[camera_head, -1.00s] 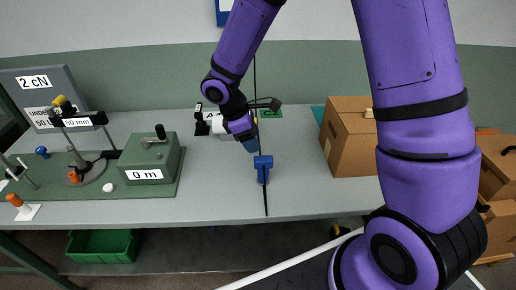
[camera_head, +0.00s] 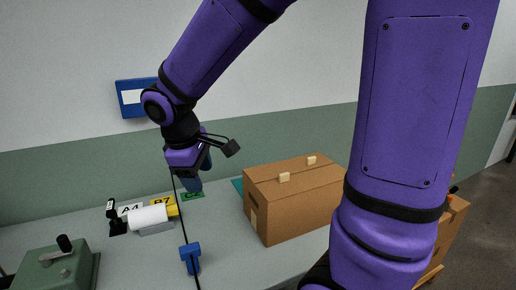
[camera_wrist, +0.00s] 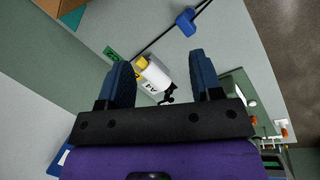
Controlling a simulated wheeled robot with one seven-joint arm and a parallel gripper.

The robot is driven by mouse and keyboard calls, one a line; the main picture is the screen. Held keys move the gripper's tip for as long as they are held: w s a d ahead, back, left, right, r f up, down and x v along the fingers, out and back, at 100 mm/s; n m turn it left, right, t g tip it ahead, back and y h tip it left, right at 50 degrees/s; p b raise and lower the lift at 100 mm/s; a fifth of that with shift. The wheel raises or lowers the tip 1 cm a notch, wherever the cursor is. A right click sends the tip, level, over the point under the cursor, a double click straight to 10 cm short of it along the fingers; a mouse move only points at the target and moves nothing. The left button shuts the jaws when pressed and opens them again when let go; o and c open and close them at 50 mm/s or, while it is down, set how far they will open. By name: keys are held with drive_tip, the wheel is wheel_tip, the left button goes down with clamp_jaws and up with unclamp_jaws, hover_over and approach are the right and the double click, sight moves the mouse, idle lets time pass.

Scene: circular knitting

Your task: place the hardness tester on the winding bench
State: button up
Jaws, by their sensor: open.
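My gripper (camera_head: 197,178) is open and empty above the back of the grey bench (camera_head: 130,262). In the wrist view its two blue fingers (camera_wrist: 158,66) are spread, with the bench items below and between them. A small black device (camera_head: 116,219) stands at the left of a row of tags; it may be the hardness tester, but I cannot tell for sure. It also shows in the wrist view (camera_wrist: 168,97). Beside it lies a white cylinder (camera_head: 149,217) on a grey base, with a yellow B7 tag (camera_head: 161,200) behind.
A blue piece (camera_head: 190,256) stands on the bench by a thin black line. A cardboard box (camera_head: 300,205) is at the right, a green box with a crank (camera_head: 55,268) at the left. Green C2 tag (camera_head: 193,195) lies below my gripper.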

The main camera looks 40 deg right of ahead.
drive_tip(key=s+d+r+m+t+y, duration=0.1)
drive_tip(key=s+d+r+m+t, duration=0.1)
drive_tip(key=s+r, duration=0.3)
drive_tip(key=s+d+r+m+t+y, duration=0.1)
drive_tip(key=s+r+m, duration=0.3)
drive_tip(key=s, duration=0.6)
drive_tip(key=shift+s+d+r+m+t+y, duration=0.15)
drive_tip(key=shift+d+r+m+t+y, duration=0.3)
drive_tip(key=shift+m+t, duration=0.35)
